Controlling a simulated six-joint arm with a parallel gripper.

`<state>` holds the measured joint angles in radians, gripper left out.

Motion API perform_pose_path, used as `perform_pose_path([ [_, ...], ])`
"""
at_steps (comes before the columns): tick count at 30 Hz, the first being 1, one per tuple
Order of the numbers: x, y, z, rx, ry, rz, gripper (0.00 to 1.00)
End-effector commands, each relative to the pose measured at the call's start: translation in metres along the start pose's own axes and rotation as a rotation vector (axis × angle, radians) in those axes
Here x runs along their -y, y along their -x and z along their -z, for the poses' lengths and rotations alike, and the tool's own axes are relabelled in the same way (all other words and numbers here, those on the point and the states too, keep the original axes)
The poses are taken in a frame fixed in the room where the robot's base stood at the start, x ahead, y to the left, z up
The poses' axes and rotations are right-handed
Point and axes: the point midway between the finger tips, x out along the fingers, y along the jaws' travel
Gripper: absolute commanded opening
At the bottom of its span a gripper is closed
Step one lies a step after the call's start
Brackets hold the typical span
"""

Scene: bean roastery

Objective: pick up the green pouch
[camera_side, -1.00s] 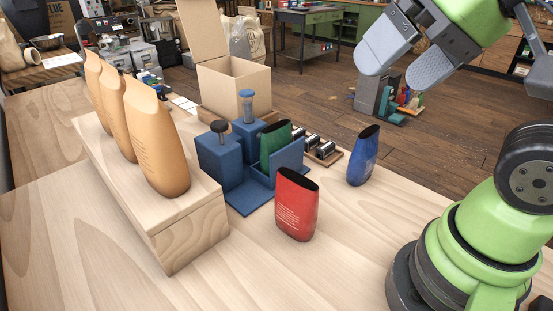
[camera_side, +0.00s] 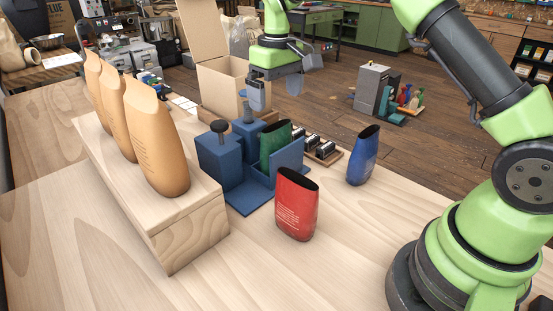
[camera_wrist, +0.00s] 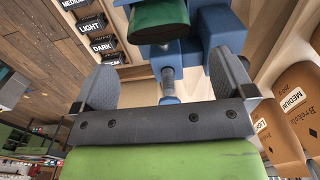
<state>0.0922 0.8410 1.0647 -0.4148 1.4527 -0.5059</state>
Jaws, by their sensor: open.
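The green pouch (camera_side: 275,145) stands upright in a blue holder (camera_side: 249,197), its lower part hidden behind the holder's front right wall. In the wrist view the green pouch (camera_wrist: 158,18) is cut off by the top edge, beyond my fingers. My gripper (camera_side: 276,90) is open and empty, above and behind the pouch, near the holder's rear blue post. In the wrist view my gripper (camera_wrist: 168,77) has its fingers wide apart, with the blue post's knob (camera_wrist: 168,80) showing between them.
A red pouch (camera_side: 297,205) stands in front of the holder and a blue pouch (camera_side: 363,157) to its right. Tan pouches (camera_side: 155,140) stand on a wooden block at left. A tray of labelled blocks (camera_side: 325,152) and an open carton (camera_side: 235,82) lie behind.

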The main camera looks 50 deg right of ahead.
Motion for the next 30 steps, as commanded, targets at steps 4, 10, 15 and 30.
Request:
perform_pose_path([
  [4, -0.002, -0.019, 0.002, 0.017, 0.006, -0.003, 1.0],
  [10, -0.002, -0.047, 0.002, 0.015, 0.005, -0.002, 1.0],
  [15, -0.002, -0.061, 0.002, 0.013, 0.005, -0.002, 1.0],
  [30, -0.003, -0.106, 0.002, 0.008, 0.006, -0.001, 1.0],
])
